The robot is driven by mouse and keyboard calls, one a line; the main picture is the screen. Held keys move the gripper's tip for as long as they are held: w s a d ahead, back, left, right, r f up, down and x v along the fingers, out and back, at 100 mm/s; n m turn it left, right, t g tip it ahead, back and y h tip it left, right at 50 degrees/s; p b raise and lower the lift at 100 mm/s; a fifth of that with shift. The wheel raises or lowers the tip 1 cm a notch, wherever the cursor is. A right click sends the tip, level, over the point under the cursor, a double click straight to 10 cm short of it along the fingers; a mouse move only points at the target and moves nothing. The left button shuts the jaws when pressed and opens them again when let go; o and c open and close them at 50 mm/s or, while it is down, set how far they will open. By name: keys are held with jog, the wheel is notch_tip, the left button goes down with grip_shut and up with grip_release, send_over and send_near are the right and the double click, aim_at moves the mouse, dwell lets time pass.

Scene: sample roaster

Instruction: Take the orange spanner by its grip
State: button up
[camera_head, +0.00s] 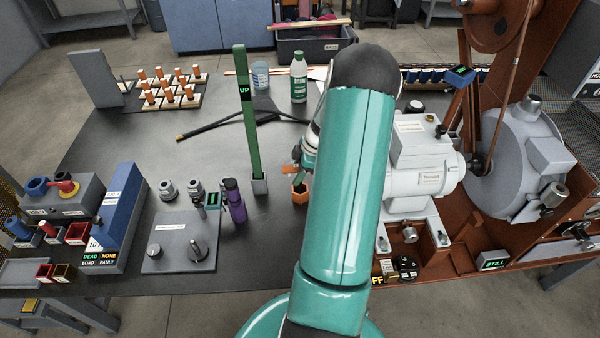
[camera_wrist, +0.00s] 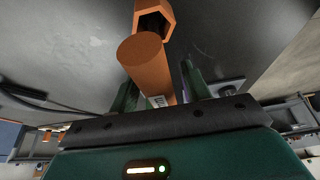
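The orange spanner shows in the wrist view as a thick round bar (camera_wrist: 145,60), its round end facing the camera and a small pale label lower down. A short orange piece of it (camera_head: 289,169) shows in the head view, left of my arm. My gripper (camera_wrist: 160,88) has one green finger on each side of the bar; whether they touch it is unclear. In the head view my gripper (camera_head: 303,157) is mostly hidden by my teal arm. An orange hexagonal socket (camera_head: 299,194) with a dark opening is close by; it also shows in the wrist view (camera_wrist: 153,18).
A green post (camera_head: 248,120) marked UP stands left of my gripper. A purple bottle-like thing (camera_head: 235,200) and a grey panel with knobs (camera_head: 180,240) are further left. The grey and rust-coloured machine (camera_head: 425,155) stands right.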

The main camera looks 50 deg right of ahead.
grip_shut()
jog(key=shift+r, duration=0.1)
